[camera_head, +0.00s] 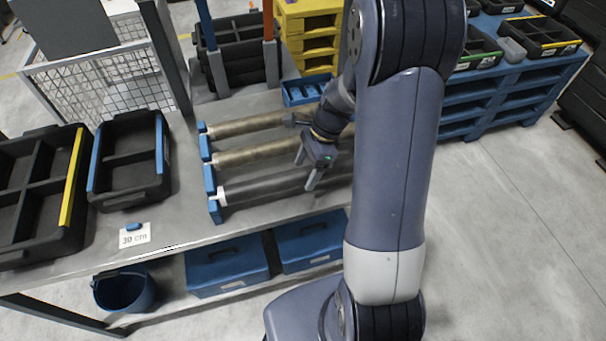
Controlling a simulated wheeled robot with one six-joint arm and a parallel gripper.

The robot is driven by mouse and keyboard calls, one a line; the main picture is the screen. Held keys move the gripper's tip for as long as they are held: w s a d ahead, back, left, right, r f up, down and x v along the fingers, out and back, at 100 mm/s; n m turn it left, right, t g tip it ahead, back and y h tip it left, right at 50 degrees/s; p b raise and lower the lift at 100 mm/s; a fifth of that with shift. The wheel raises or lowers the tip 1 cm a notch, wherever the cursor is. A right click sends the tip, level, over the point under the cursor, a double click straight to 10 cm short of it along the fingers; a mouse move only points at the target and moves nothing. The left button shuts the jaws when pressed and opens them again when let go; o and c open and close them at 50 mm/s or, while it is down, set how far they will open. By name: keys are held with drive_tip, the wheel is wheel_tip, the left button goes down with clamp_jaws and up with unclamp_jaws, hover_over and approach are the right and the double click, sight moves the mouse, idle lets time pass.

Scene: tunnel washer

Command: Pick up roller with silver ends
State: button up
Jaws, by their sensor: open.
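Three rollers lie side by side on the grey table, with blue end supports at their left ends. The front roller (262,190) is dark grey with a pale silver left end; its right end is hidden behind my arm. The middle roller (245,157) and the back roller (245,126) are brownish, and their right parts are hidden too. My gripper (306,169) is open and empty. It is over the right part of the front roller in the picture, its fingers pointing down; I cannot tell the height between them.
A small blue bin (306,91) stands behind the rollers. Blue boxes (228,266) and a bucket (124,292) sit on the lower shelf. The front table strip is clear.

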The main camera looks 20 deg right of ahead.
drive_tip(key=shift+s+a+f, duration=0.1)
drive_tip(key=shift+a+f, duration=0.15)
drive_tip(key=shift+f, duration=0.25)
clamp_jaws()
idle(0.4)
